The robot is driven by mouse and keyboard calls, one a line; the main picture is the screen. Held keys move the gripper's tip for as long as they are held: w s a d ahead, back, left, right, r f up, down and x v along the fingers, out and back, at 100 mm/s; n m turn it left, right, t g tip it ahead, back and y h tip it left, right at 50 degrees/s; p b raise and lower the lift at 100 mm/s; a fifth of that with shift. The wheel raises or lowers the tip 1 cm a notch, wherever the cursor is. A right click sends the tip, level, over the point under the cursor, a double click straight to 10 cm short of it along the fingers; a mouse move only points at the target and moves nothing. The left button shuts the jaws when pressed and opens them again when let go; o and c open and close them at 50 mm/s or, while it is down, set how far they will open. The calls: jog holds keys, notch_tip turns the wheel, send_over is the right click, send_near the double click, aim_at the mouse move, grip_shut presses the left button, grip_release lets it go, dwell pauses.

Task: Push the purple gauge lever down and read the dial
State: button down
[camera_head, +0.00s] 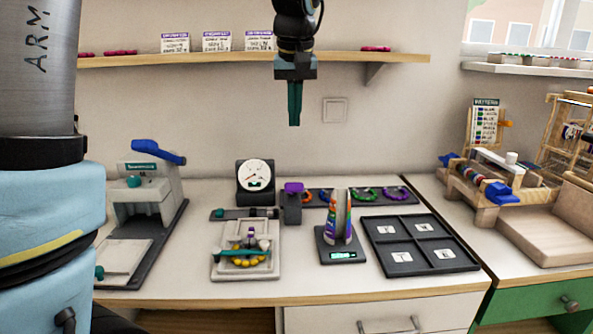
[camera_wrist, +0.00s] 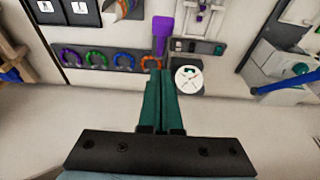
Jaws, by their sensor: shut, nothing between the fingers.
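The purple gauge lever (camera_head: 293,187) sits on top of a dark post right of the dial, near the back of the white table. It also shows in the wrist view (camera_wrist: 162,27), just beyond my fingertips in the picture. The round white dial (camera_head: 255,174) stands upright in a dark housing; its red needle is visible but the reading is too small to tell. The dial also shows in the wrist view (camera_wrist: 190,79). My gripper (camera_head: 294,122) points down, high above the table in front of the wall. Its teal fingers are shut and empty, and they also show in the wrist view (camera_wrist: 160,75).
A rail of coloured rings (camera_head: 364,195) lies behind. A grey press with a blue handle (camera_head: 150,158) stands left. A shelf (camera_head: 210,60) runs along the wall near my gripper.

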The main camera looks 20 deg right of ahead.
jog(key=shift+f, duration=0.1)
jog(key=p, duration=0.2)
send_over(293, 189)
jog(key=w+d, duration=0.2)
jog(key=w, duration=0.2)
jog(key=f, duration=0.9)
jog(key=shift+a+f, duration=0.2)
jog(key=shift+s+a+f, duration=0.1)
jog(key=shift+s+f, duration=0.25)
jog(key=shift+f, duration=0.25)
jog(key=shift+s+a+f, duration=0.1)
jog(key=shift+s+f, duration=0.2)
jog(key=shift+f, duration=0.3)
jog(key=shift+s+a+f, duration=0.1)
jog(key=shift+s+f, duration=0.25)
jog(key=shift+f, duration=0.25)
jog(key=shift+f, duration=0.2)
